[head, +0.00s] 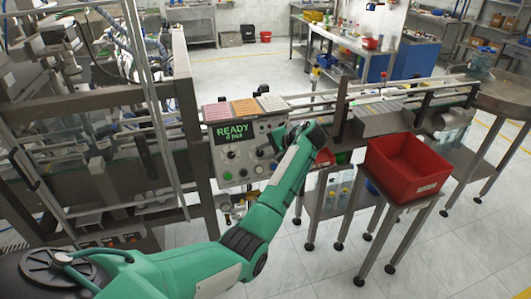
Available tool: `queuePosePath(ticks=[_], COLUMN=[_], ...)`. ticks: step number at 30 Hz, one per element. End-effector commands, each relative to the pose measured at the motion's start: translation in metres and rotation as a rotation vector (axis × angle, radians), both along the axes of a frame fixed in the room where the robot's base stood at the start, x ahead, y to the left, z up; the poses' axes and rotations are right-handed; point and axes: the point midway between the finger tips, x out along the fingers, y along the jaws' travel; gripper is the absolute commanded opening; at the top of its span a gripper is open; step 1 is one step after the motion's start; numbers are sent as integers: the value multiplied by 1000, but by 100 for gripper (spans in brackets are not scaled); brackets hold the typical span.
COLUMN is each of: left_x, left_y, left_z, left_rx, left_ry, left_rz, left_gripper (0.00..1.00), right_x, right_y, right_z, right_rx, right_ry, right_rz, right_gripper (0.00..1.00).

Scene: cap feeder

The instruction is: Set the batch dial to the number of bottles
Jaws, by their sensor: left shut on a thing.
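The grey control panel (222,181) stands left of centre, with a green display (235,132) reading READY and a small piece count that is too blurred to tell. A round dial (232,155) shows uncovered on the panel's left half. My left gripper (272,148) reaches the right half of the panel face and is shut on a control there, which appears to be the batch dial. The fingers and wrist hide most of it, so its setting cannot be read. I cannot make out a clear row of bottles to count. My right gripper is out of view.
A red bin (405,168) sits on a small stand right of the panel. Coloured cards (245,107) top the panel. A metal frame (185,95) stands close on the left. Floor at lower right is clear.

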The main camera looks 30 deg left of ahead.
Motion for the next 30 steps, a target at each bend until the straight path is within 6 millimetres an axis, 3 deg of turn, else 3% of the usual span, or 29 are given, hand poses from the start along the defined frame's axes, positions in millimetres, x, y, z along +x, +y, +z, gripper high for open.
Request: queuePosePath(ticks=[30], left_x=[-5], left_y=[10], left_z=[7], left_rx=[-513], left_ry=[-590], left_rz=[552], left_gripper=[1], right_x=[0], right_y=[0], right_z=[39], right_rx=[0], right_ry=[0], right_rz=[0], right_gripper=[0])
